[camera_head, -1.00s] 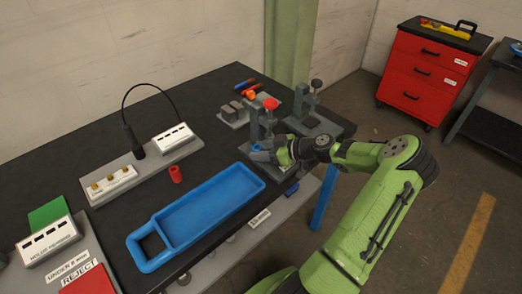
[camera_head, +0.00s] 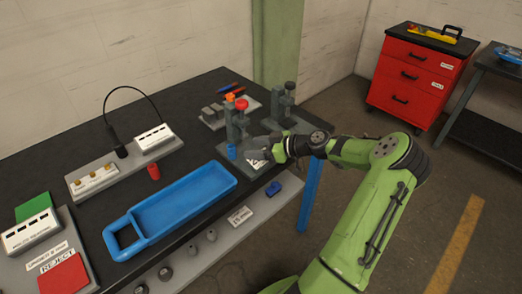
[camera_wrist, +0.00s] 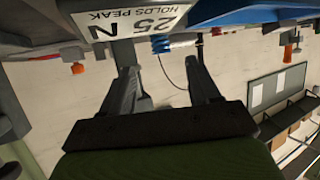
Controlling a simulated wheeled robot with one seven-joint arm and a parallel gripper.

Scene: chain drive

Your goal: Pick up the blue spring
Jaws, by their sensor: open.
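The blue spring (camera_head: 231,151) stands small and upright at the near-left side of a grey test stand (camera_head: 237,125) in the head view. In the wrist view the blue spring (camera_wrist: 160,44) shows beyond my fingertips, near the upper middle. My gripper (camera_head: 257,150) is just right of the spring in the head view. In the wrist view its two fingers (camera_wrist: 165,78) are spread with nothing between them. The spring looks apart from both fingers.
A white "25 N" label plate (camera_wrist: 135,22) is close by in the wrist view. A second stand (camera_head: 284,105) is behind my gripper. A blue tray (camera_head: 185,225) and a red cylinder (camera_head: 153,172) are on the black table. A blue piece (camera_head: 273,188) lies at the lower grey ledge.

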